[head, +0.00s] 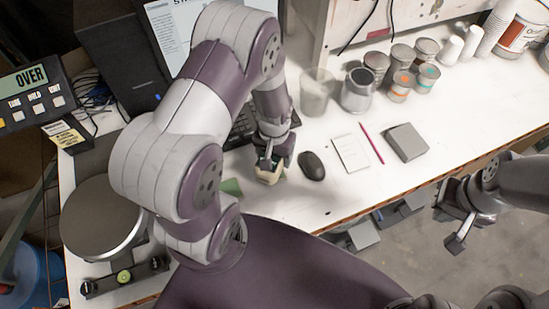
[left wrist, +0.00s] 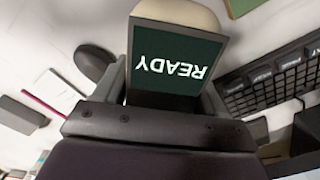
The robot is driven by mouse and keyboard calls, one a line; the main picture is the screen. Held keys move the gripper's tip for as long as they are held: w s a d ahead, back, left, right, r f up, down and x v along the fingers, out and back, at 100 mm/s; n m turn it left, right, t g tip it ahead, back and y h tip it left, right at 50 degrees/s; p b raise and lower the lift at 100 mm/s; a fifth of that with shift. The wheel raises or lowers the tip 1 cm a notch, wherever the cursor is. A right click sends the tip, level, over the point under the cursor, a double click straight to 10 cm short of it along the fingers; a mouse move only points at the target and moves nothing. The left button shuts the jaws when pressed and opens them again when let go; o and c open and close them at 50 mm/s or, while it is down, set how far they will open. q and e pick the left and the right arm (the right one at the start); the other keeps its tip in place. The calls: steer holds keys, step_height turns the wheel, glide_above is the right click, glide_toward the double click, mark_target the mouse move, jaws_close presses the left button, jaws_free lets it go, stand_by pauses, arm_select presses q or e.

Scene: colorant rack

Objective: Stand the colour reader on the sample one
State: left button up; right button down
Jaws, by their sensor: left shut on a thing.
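The colour reader (left wrist: 172,62) has a pale rounded end and a dark green screen with "READY", upside down in the left wrist view. My left gripper (head: 271,160) is shut on it, with a finger on each side. In the head view the reader's pale end (head: 268,176) shows below the fingers, low over the white bench; I cannot tell if it touches. A flat green card (head: 232,187), perhaps the sample, lies just left of the reader, apart from it; its edge also shows in the left wrist view (left wrist: 243,5). My right gripper (head: 450,226) is open and empty, off the bench's front edge.
A black mouse (head: 312,166), a white notepad (head: 351,153), a magenta pencil (head: 371,143) and a grey box (head: 406,142) lie to the right. A keyboard (left wrist: 272,82) is close by. Several cans and cups stand at the back. A round turntable (head: 104,218) is at left.

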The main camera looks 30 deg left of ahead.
arm_select(q)
steer(key=f, duration=0.2)
steer(key=f+p, duration=0.1)
steer(key=shift+s+a+f, duration=0.15)
steer(key=shift+a+f, duration=0.15)
steer(key=shift+f, duration=0.3)
steer(key=shift+w, duration=0.2)
steer(key=shift+d, duration=0.1)
steer(key=shift+s+f, duration=0.1)
steer(key=shift+f, duration=0.05)
steer(key=o, duration=1.6)
